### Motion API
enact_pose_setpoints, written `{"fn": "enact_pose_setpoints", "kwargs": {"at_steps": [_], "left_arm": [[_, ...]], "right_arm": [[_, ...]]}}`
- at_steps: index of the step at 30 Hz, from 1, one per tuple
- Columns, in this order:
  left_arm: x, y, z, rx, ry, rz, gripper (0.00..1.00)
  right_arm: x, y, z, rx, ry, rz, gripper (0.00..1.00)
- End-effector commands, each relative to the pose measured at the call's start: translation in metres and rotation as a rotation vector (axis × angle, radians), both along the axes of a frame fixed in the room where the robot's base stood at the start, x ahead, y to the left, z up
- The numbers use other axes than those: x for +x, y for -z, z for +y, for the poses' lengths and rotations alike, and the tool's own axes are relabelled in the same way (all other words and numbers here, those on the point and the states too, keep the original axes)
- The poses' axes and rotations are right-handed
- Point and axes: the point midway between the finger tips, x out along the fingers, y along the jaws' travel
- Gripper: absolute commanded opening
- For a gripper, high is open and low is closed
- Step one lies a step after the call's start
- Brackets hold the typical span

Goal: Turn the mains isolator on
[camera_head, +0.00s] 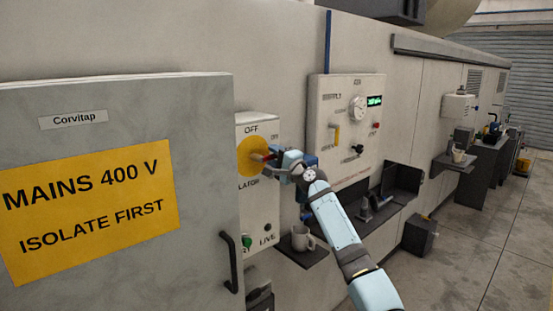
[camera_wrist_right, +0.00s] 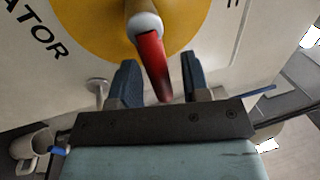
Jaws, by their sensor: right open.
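The mains isolator is a yellow disc (camera_head: 247,155) on a pale panel (camera_head: 262,222), with "OFF" printed above it. Its red handle (camera_wrist_right: 152,62) shows in the right wrist view, standing out from a grey hub on the yellow disc (camera_wrist_right: 88,22). My right gripper (camera_head: 272,160) is in front of the disc. In the right wrist view its two blue fingers (camera_wrist_right: 158,75) are open, one on each side of the red handle; I see gaps, not a firm grip. In the head view the gripper partly hides the handle and the lettering. My left gripper is not in view.
A grey cabinet door (camera_head: 215,200) with a yellow "MAINS 400 V" sign (camera_head: 90,215) and black handle (camera_head: 230,262) stands close on the left. A mug (camera_head: 301,238) sits on a small shelf below the panel. A gauge panel (camera_head: 345,125) is to the right.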

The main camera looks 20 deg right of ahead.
Motion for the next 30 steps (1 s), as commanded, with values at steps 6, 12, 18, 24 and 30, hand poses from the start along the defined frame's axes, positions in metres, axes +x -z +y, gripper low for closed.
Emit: {"fn": "enact_pose_setpoints", "kwargs": {"at_steps": [6,12,18,24,30], "left_arm": [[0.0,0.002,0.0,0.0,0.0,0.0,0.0],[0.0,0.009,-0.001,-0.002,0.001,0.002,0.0],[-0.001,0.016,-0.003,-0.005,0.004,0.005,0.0],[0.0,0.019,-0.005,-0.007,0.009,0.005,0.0],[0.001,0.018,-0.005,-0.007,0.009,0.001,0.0]], "right_arm": [[-0.018,0.006,-0.007,-0.002,0.001,-0.001,0.43],[-0.06,0.016,-0.022,-0.002,0.001,-0.001,0.43],[-0.099,0.024,-0.036,-0.002,0.001,-0.001,0.43],[-0.122,0.027,-0.044,0.0,0.0,0.0,0.43],[-0.127,0.027,-0.046,0.0,0.0,-0.001,0.43]]}}
